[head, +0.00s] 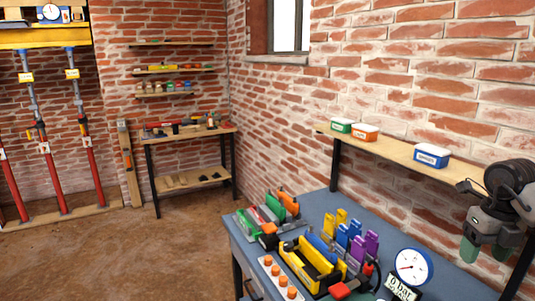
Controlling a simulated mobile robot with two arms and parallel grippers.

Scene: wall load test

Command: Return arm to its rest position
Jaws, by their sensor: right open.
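My right gripper (484,249) hangs at the far right of the head view, in front of the brick wall and above the right end of the blue workbench (455,283). Its two green-tipped fingers point down and stand apart, with nothing between them. It is to the right of the round white dial gauge (412,266) and below the right end of the wall shelf. The rest of my right arm is mostly outside the picture. My left gripper is not in view.
The bench holds a yellow tray (301,272), orange-topped pegs (283,279) and coloured blocks (356,243). A wooden shelf (388,148) carries small labelled boxes (430,156). A second workbench (190,133) and red props (92,170) stand farther back. The left floor is clear.

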